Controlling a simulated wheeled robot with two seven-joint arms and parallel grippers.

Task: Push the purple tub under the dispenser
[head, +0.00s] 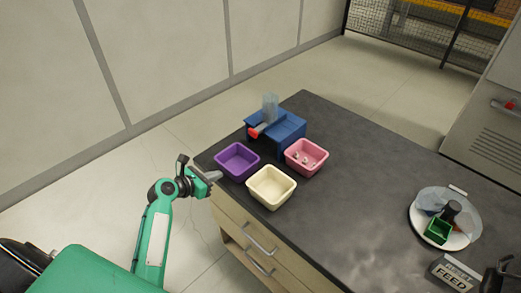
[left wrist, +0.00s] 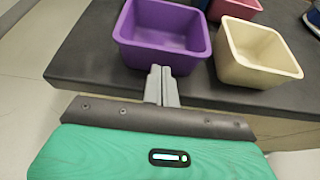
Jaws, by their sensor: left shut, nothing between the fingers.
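The purple tub (head: 238,161) stands upright and looks empty near the left edge of the dark table. It also shows in the left wrist view (left wrist: 160,58). The dispenser (head: 278,130) is a blue stand with a clear hopper and a red part, just behind the purple tub. My left gripper (head: 216,176) is shut and empty at the table's edge, close beside the purple tub. In the left wrist view its fingertips (left wrist: 160,72) point at the tub's near wall; I cannot tell whether they touch. My right gripper is not clearly in view.
A cream tub (head: 271,187) stands in front, right of the purple one. A pink tub (head: 306,157) with small pieces inside stands right of the dispenser. A round clear-covered plate with a green box (head: 438,231) and a FEED sign (head: 454,273) are at right. The table's middle is clear.

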